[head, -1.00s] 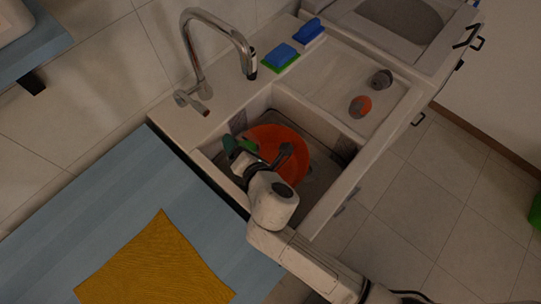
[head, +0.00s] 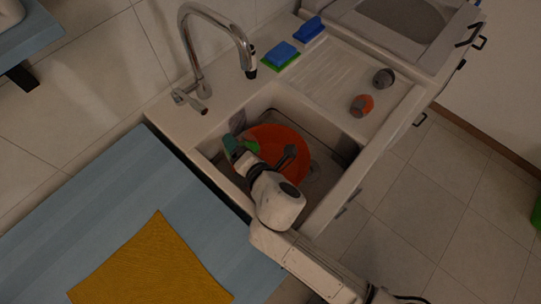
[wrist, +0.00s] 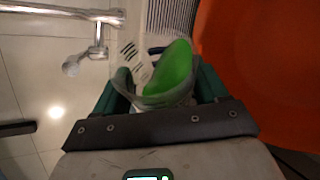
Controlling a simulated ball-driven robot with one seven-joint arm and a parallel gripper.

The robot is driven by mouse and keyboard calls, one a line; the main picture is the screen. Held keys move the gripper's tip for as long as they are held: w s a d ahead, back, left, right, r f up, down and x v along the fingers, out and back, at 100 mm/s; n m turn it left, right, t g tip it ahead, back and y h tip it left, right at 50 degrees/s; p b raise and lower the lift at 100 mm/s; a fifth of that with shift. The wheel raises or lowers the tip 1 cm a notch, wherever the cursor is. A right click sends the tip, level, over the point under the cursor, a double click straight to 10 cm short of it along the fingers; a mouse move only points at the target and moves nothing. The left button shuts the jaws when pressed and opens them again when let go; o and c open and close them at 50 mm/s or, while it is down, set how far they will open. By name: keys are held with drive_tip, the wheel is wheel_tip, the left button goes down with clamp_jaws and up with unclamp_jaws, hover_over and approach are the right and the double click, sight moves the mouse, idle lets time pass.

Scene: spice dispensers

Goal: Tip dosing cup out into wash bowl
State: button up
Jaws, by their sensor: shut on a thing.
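My gripper (head: 240,149) is low in the sink, over the left part of the orange wash bowl (head: 295,165). Its dark green fingers are shut on the dosing cup (wrist: 172,72), which looks clear with dark marks on its wall and bright green inside. In the head view only a small green part of the cup (head: 251,146) shows beside the fingers. The cup looks tilted in the wrist view; I cannot tell whether anything is pouring. The wash bowl fills the right of the wrist view (wrist: 265,55). My arm hides part of the bowl.
The sink rim (head: 347,188) surrounds the bowl. A curved faucet (head: 190,50) stands behind it. Blue and green sponges (head: 281,55) lie on the back ledge. An orange-and-grey container (head: 362,104) and a grey one (head: 383,78) lie on the drainboard. A yellow cloth (head: 155,265) lies on the blue counter.

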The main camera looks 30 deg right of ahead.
sight(250, 140)
drive_tip(key=shift+f+y+b, duration=0.2)
drive_tip(key=shift+y+b, duration=0.1)
drive_tip(key=shift+b, duration=0.15)
drive_tip(key=shift+d+r+m+t+y, duration=0.15)
drive_tip(key=shift+r+m+t+y, duration=0.25)
drive_tip(key=shift+m, duration=0.4)
idle(0.8)
drive_tip(key=shift+s+d+r+m+y+p, duration=0.1)
drive_tip(key=shift+d+r+m+y+p, duration=0.1)
drive_tip(key=shift+d+m+p, duration=0.2)
drive_tip(key=shift+s+d+r+m+y+p, duration=0.1)
drive_tip(key=shift+d+r+m+p, duration=0.15)
drive_tip(key=shift+d, duration=0.25)
idle(0.5)
drive_tip(key=shift+d+r+m+t+y+p, duration=0.2)
drive_tip(key=shift+r+m+t+y+p, duration=0.3)
drive_tip(key=shift+r+p, duration=0.5)
drive_tip(key=shift+d+m, duration=0.1)
drive_tip(key=shift+m, duration=0.15)
idle(0.6)
